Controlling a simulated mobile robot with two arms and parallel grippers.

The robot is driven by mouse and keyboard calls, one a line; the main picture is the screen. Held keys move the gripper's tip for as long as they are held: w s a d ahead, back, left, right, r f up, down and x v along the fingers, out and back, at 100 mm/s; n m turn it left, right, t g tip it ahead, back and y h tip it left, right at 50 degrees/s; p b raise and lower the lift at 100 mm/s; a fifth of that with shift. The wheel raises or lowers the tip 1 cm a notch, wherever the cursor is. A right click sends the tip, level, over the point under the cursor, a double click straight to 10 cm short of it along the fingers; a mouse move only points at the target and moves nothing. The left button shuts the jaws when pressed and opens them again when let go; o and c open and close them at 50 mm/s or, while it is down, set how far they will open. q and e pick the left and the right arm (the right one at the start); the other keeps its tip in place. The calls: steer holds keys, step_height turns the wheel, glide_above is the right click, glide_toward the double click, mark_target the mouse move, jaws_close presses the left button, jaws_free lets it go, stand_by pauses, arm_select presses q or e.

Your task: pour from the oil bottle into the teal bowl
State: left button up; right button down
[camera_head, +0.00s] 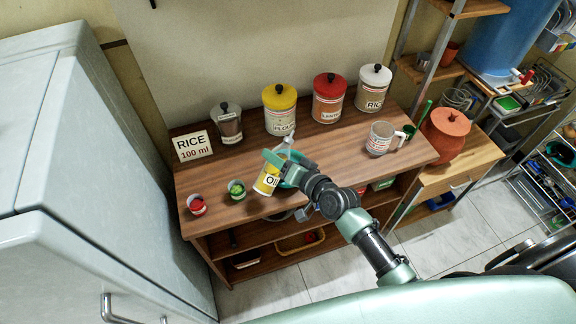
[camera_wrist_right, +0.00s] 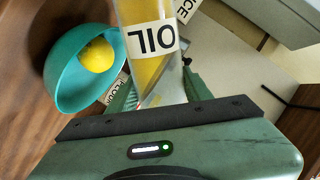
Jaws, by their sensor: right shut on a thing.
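My right gripper (camera_head: 281,160) is shut on the oil bottle (camera_head: 267,182), a clear bottle with yellow contents and a white OIL label. In the right wrist view the oil bottle (camera_wrist_right: 148,50) stands between the fingers of my right gripper (camera_wrist_right: 160,95). The teal bowl (camera_wrist_right: 61,65) is beside the bottle there, with a round yellow patch inside it. In the head view the bowl is mostly hidden behind my gripper and the bottle. I cannot tell whether oil is flowing. My left gripper is in neither view.
Flour (camera_head: 280,112), red-lidded (camera_head: 328,98) and white-lidded (camera_head: 373,88) canisters line the table's back. A RICE 100 ml sign (camera_head: 192,146) stands at the left.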

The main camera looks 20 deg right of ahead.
steer(key=shift+a, duration=0.35)
steer(key=shift+d+f, duration=0.2)
steer(key=shift+d, duration=0.1)
steer(key=shift+a+f, duration=0.1)
steer(key=shift+a, duration=0.25)
steer(key=shift+d+f+m+b, duration=0.1)
steer(key=shift+d+m+b, duration=0.2)
steer(key=shift+a, duration=0.3)
steer(key=shift+d+f, duration=0.15)
steer(key=shift+d, duration=0.15)
steer(key=shift+a+g, duration=0.3)
steer(key=shift+a, duration=0.05)
